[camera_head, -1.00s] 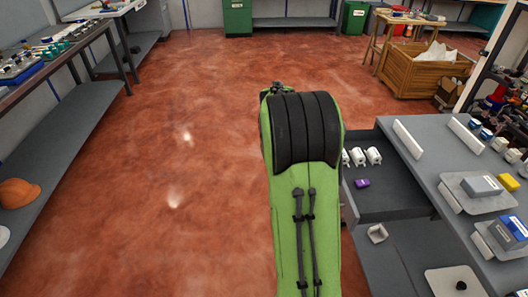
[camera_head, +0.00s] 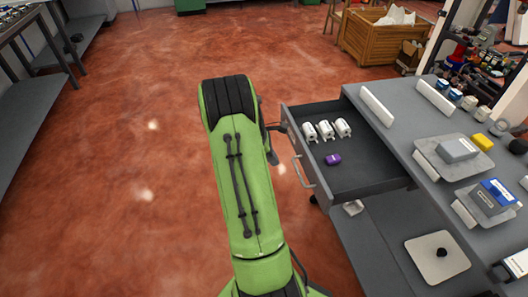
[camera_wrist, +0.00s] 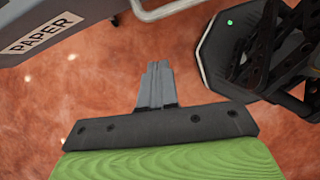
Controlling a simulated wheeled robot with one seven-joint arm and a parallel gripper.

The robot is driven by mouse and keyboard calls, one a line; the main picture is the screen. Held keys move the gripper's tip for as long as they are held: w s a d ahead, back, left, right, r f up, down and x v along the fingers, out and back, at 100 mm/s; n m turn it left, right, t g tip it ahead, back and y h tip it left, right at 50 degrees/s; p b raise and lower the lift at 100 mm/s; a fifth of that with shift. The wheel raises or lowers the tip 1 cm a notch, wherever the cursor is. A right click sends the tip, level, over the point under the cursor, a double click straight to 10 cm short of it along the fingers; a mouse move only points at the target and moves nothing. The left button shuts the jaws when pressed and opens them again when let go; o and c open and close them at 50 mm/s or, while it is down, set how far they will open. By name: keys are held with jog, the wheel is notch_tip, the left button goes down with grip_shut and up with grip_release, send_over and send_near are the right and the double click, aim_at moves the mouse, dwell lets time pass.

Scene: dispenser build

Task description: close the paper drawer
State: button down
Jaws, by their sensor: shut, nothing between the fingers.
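The paper drawer (camera_head: 362,178) stands pulled out from the grey workbench, on its left side, in the head view. It holds several small white cylindrical parts (camera_head: 326,131) and a purple block (camera_head: 333,159). Its front, with a bar handle (camera_head: 303,172), faces left toward my arm. In the wrist view the drawer front (camera_wrist: 95,22) with a "PAPER" label (camera_wrist: 42,34) is at the upper left, and part of the handle (camera_wrist: 165,9) is at the top. My gripper (camera_wrist: 158,66) is shut and empty, over the floor, apart from the handle. My arm mostly hides the gripper in the head view.
The workbench top (camera_head: 400,125) carries white strips, plates with grey and blue blocks, and a yellow block (camera_head: 482,141). A lower shelf (camera_head: 375,240) lies under the drawer. A wooden crate (camera_head: 383,40) stands at the back. The red floor left of the drawer is clear.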

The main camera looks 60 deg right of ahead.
jog(key=shift+s+d+r, duration=0.3)
jog(key=shift+s+d, duration=0.25)
jog(key=shift+s, duration=0.2)
jog(key=shift+s+d+r, duration=0.25)
jog(key=shift+s+d, duration=0.25)
jog(key=shift+s, duration=0.2)
jog(key=shift+s, duration=0.1)
